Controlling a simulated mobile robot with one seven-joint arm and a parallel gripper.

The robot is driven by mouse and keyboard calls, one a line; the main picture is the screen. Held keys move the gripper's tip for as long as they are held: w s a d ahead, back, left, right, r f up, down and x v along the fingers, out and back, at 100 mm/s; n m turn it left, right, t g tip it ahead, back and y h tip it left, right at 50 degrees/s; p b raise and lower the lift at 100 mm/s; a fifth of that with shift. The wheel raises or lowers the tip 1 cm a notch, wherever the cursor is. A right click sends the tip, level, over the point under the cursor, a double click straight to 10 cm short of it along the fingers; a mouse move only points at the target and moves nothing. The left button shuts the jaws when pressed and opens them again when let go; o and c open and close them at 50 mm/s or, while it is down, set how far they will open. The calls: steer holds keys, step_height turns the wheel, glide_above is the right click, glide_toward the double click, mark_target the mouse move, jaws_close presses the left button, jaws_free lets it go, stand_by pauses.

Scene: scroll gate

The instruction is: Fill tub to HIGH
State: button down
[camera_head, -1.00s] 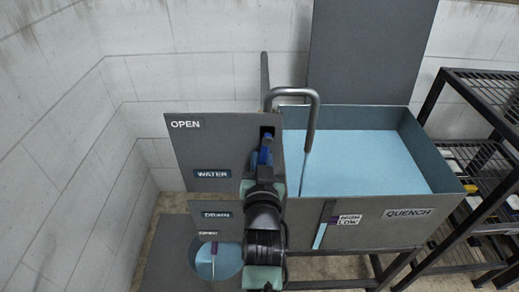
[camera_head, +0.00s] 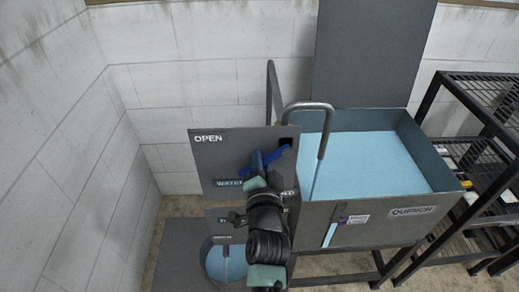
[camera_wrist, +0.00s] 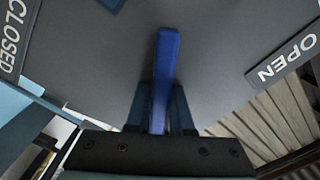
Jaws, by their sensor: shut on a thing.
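The grey tub marked QUENCH (camera_head: 385,222) stands right of centre in the head view and holds light blue water (camera_head: 375,160). A bent spout (camera_head: 322,135) reaches over it, with a thin line running down to the water. On its front, a level strip (camera_head: 330,233) shows light blue below a purple mark beside the HIGH/LOW label (camera_head: 353,219). The WATER panel (camera_head: 210,160) carries a blue valve lever (camera_head: 240,168). My gripper (camera_head: 257,180) is shut on this lever, which stands between the fingers in the wrist view (camera_wrist: 165,75). OPEN and part of CLOSED show there.
Below the WATER panel is a drain panel, partly hidden by my arm, with a round basin (camera_head: 213,265) holding blue water. A black wire rack (camera_head: 480,150) stands at the right. A tall grey panel (camera_head: 370,55) rises behind the tub. Pale block walls close off the left.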

steer(key=shift+a+r+m, duration=0.1)
steer(key=shift+m, duration=0.2)
steer(key=c, duration=0.8)
jaws_free()
steer(key=s+p, duration=0.1)
steer(key=s, duration=1.2)
steer(key=shift+p, duration=0.3)
